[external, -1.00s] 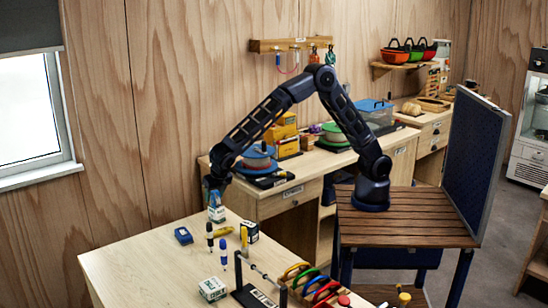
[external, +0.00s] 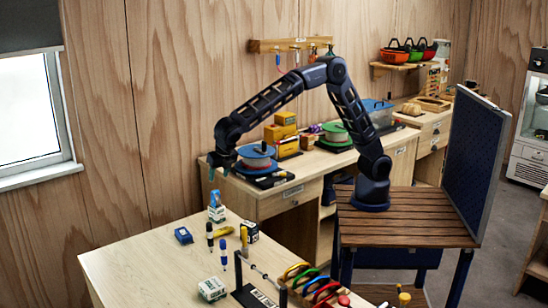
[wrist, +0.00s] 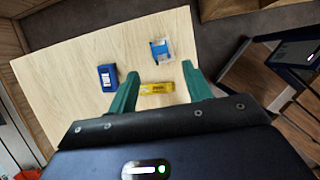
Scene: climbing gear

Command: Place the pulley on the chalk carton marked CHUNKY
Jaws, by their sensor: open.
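A small blue object, which looks like the pulley (external: 215,197), sits on top of a small white carton (external: 216,214) near the far left corner of the light wooden table. The carton's lettering is too small to read, so I cannot tell whether it says CHUNKY. In the wrist view the blue pulley (wrist: 159,46) shows on the pale carton (wrist: 167,57), ahead of the fingers. My gripper (external: 219,172) is above the pulley, apart from it. Its two teal fingers (wrist: 160,88) are spread with nothing between them.
A blue box (external: 183,236) lies left of the carton. Markers (external: 210,236), a yellow item (external: 244,238) and a dark-and-yellow box (external: 251,231) are nearby. A green-and-white carton (external: 212,289) and a rack of coloured carabiners (external: 310,283) stand toward the front. The table's left part is bare.

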